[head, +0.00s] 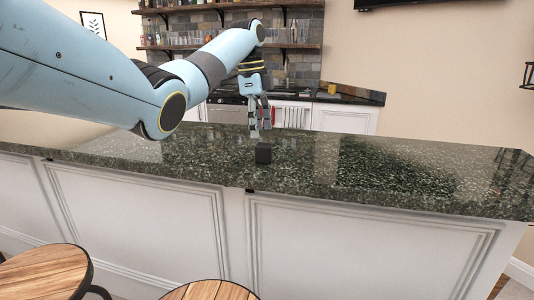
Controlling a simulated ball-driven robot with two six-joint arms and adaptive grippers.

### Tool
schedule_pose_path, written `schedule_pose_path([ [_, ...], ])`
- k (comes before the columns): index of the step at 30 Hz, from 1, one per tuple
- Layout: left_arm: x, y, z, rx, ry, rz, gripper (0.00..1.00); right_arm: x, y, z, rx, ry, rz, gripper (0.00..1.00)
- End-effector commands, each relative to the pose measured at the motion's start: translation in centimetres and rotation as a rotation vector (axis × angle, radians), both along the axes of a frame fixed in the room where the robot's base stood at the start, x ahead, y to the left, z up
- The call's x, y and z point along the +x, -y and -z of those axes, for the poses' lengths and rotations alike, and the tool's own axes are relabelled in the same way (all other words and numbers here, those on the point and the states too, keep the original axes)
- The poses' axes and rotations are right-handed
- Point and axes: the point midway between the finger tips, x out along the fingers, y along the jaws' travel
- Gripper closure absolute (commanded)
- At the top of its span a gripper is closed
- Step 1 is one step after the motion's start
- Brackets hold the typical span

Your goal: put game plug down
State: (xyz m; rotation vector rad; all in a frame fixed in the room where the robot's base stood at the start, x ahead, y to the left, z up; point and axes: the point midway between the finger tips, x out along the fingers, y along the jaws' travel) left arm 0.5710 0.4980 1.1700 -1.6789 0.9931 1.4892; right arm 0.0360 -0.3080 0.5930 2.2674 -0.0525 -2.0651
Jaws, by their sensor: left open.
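A small black block, which I take to be the game plug (263,153), stands on the dark green speckled bar counter (350,165) near its front edge. My left gripper (260,133) points down just above and behind the block, with its fingers apart. It looks empty, and the block appears clear of the fingers. The exact gap between fingertips and block is hard to tell. My right gripper does not show.
The counter (440,180) is bare on both sides of the block. Two round wooden stools (45,272) stand in front, below the counter. Behind are a back counter with a sink area and shelves (225,46) of glasses and bottles.

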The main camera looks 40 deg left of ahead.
Motion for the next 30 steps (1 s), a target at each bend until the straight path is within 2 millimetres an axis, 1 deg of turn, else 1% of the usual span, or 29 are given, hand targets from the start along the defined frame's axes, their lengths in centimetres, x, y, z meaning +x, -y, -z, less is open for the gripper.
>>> schedule_pose_path([
  [5,0.0,0.5,1.4,-0.001,-0.003,0.001,0.4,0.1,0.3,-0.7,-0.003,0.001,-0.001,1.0],
  [9,0.0,1.4,3.4,-0.001,-0.003,0.001,0.4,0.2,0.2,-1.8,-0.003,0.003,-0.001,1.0],
  [12,0.1,1.5,4.8,-0.001,-0.002,0.0,0.4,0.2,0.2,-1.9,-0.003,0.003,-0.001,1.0],
  [15,0.2,1.6,5.5,0.0,0.0,0.0,0.4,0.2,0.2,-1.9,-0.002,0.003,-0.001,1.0],
  [21,0.2,1.5,5.7,0.0,0.001,0.0,0.4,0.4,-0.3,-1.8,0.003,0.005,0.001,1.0],
  [23,0.2,1.5,5.7,0.0,0.001,0.0,0.47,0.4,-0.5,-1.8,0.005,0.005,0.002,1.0],
  [30,0.2,1.5,5.6,0.0,0.001,0.0,0.78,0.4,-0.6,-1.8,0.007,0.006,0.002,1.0],
])
